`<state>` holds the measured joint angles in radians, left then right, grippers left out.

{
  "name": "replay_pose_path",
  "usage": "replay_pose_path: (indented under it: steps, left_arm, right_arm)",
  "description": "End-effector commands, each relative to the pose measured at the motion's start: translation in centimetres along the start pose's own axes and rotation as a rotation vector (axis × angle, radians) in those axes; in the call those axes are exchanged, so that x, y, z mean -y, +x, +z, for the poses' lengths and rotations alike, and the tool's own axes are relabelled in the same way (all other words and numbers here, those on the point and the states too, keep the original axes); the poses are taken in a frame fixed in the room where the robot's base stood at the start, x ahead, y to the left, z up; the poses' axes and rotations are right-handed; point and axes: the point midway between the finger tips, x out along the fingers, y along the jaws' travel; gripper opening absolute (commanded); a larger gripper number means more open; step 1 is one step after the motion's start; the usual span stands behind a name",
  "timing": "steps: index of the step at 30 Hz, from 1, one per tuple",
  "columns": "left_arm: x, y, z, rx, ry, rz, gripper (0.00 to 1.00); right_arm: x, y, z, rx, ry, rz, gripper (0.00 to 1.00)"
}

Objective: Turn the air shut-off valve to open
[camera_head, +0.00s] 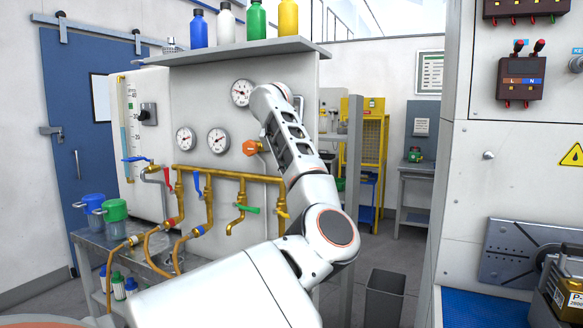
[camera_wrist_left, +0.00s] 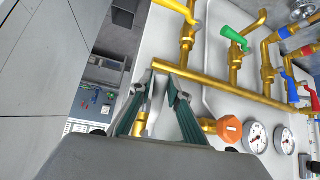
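The brass manifold (camera_head: 230,174) on the wall panel carries lever valves. A green lever (camera_head: 248,209) and a yellow lever (camera_head: 283,213) sit at its right part, a blue lever (camera_head: 197,182) and a red lever (camera_head: 168,180) at its left. I cannot tell which is the air shut-off valve; no label is readable. In the left wrist view the green lever (camera_wrist_left: 234,37) and yellow lever (camera_wrist_left: 180,10) lie beyond the fingers. My left gripper (camera_wrist_left: 163,77) is open with a narrow gap, empty, by the manifold's free end. My arm hides it in the head view. My right gripper is not in view.
An orange knob (camera_head: 250,147) and several gauges (camera_head: 218,139) are on the panel; the knob (camera_wrist_left: 230,129) is close right of the fingers in the wrist view. Bottles stand on the shelf (camera_head: 240,50) above. A trolley (camera_head: 140,262) stands below left, a control cabinet (camera_head: 510,165) right.

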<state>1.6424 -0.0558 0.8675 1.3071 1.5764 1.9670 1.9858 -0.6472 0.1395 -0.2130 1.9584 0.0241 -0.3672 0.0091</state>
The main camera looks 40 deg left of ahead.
Motion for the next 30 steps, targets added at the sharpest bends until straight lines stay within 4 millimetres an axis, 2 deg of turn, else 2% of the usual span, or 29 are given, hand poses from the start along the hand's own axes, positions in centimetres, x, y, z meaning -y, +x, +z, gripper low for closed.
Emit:
replay_pose_path:
  steps: [14,17,30]
  left_arm:
    - [0.0,-0.5,-0.1,-0.002,0.003,-0.001,0.32]
    - [-0.1,-1.7,-0.1,-0.002,0.003,-0.001,0.32]
    - [-0.1,-10.1,-0.1,-0.003,0.002,0.002,0.32]
  right_arm:
    - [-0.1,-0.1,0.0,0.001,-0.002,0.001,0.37]
    - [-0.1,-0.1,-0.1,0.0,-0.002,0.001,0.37]
    - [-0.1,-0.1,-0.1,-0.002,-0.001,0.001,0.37]
